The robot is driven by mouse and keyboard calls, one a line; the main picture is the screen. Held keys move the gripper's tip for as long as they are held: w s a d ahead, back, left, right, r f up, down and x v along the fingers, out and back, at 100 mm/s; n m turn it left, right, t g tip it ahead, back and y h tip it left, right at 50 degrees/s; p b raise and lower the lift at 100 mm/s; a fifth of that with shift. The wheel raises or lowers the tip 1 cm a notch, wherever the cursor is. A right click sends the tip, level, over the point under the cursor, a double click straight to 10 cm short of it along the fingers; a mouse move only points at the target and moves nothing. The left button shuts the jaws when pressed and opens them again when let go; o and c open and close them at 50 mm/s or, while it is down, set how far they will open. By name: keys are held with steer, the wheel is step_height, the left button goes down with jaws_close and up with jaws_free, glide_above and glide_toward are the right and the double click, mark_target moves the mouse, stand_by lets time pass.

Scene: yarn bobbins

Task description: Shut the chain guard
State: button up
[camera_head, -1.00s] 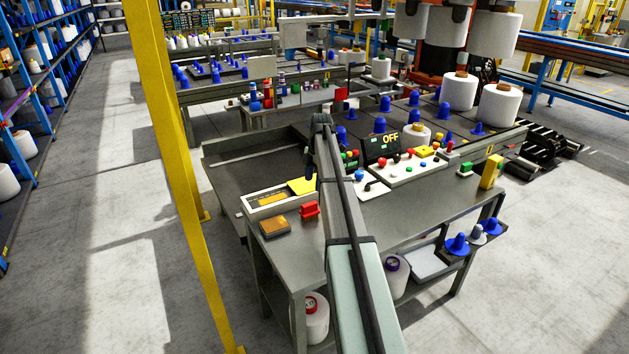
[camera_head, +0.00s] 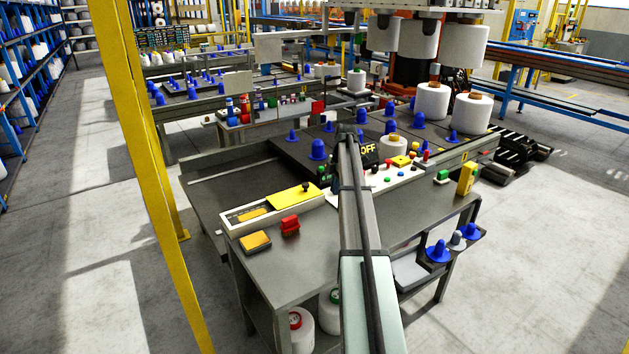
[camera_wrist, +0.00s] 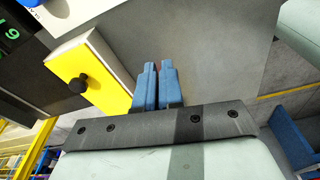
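The chain guard seems to be a yellow sliding cover (camera_head: 288,197) with a black knob (camera_head: 306,187) on a long white box (camera_head: 238,227) at the table's left. The cover lies over the box's right part; the left end is open and shows an orange-yellow strip inside. In the wrist view the yellow cover (camera_wrist: 88,72) and its knob (camera_wrist: 78,84) are left of my gripper (camera_wrist: 157,66). The blue fingers are together with only a thin gap, empty, over bare grey tabletop. My arm hides the gripper in the head view.
An orange-topped box (camera_head: 256,242) and a red clip-like object (camera_head: 290,225) stand in front of the white box. A button panel (camera_head: 405,172), a black OFF display (camera_head: 368,149) and blue cones lie behind and right. The front tabletop is clear.

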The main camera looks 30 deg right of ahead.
steer(key=d, duration=0.2)
steer(key=w+d+m+t, duration=0.1)
steer(key=d, duration=0.2)
steer(key=w+d+m+y, duration=0.1)
steer(key=d, duration=0.2)
steer(key=shift+w+d+r, duration=0.2)
steer(key=shift+d+r, duration=0.05)
steer(key=shift+r, duration=0.1)
jaws_close()
steer(key=m+t+y, duration=0.2)
steer(key=m+t, duration=0.2)
steer(key=m, duration=1)
glide_above(315, 190)
steer(key=d, duration=0.2)
steer(key=f, duration=0.5)
steer(key=shift+s+a+f, duration=0.15)
steer(key=shift+s+f, duration=0.05)
steer(key=shift+f, duration=0.05)
steer(key=shift+w+a+f, duration=0.15)
steer(key=shift+a, duration=0.65)
